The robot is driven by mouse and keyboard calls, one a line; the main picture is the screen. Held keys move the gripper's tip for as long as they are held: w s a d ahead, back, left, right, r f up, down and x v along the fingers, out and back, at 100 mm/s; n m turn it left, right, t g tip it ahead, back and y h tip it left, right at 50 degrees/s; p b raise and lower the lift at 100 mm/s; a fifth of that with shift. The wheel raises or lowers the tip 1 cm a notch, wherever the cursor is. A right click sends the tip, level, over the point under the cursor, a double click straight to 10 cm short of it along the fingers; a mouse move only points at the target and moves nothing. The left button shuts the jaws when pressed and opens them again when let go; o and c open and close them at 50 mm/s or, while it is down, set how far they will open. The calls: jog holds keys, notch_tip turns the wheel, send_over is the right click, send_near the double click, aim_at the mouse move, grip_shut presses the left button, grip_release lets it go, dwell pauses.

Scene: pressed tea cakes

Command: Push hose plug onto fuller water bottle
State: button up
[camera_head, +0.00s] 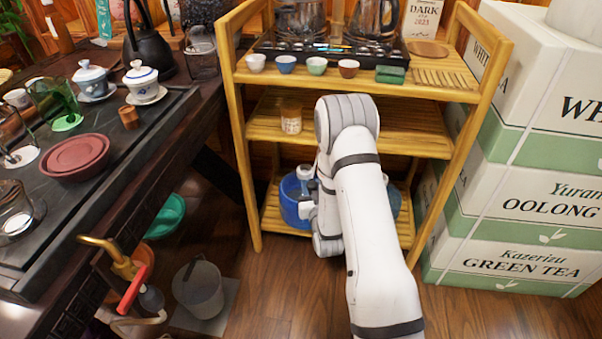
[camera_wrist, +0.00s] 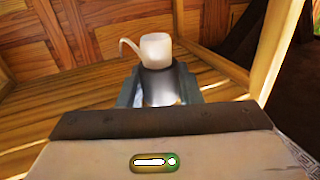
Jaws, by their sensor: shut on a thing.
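A white plug-like piece (camera_wrist: 156,48) with a thin curved spout or tube on its left stands upright in the wrist view. Below it is a shiny grey part between the fingers of my gripper (camera_wrist: 160,90), which is shut on this piece. In the head view a blue water bottle (camera_head: 290,208) stands on the bottom shelf at the left, partly hidden by my arm. A second bluish bottle (camera_head: 393,202) shows only as a sliver right of my arm. My gripper is at the left bottle, mostly hidden; contact between plug and bottle cannot be told. Water levels cannot be seen.
The wooden rack (camera_head: 243,160) has posts and shelves close around my arm. A small jar (camera_head: 291,117) stands on the middle shelf. Stacked tea boxes (camera_head: 530,205) stand at the right. A grey bucket (camera_head: 200,290) and a red-handled tap (camera_head: 132,288) are at the lower left.

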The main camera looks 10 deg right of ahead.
jog(key=shift+w+d+f+n+y, duration=0.1)
jog(key=shift+w+f+n+y, duration=0.3)
jog(key=shift+w, duration=2.35)
jog(key=shift+w+d+f+n+y, duration=0.15)
jog(key=shift+w+y, duration=0.3)
jog(key=shift+w, duration=2.3)
jog(key=shift+w+d+f+n+y, duration=0.15)
jog(key=shift+w+n+y, duration=0.25)
jog(key=shift+w, duration=2.35)
jog(key=shift+w+a+f+b, duration=0.1)
jog(key=shift+f+b, duration=0.8)
jog(key=shift+b, duration=0.1)
jog(key=shift+b, duration=0.6)
jog(key=shift+f+b, duration=0.65)
jog(key=shift+f, duration=0.05)
jog(key=o, duration=1.1)
jog(key=shift+c, duration=0.2)
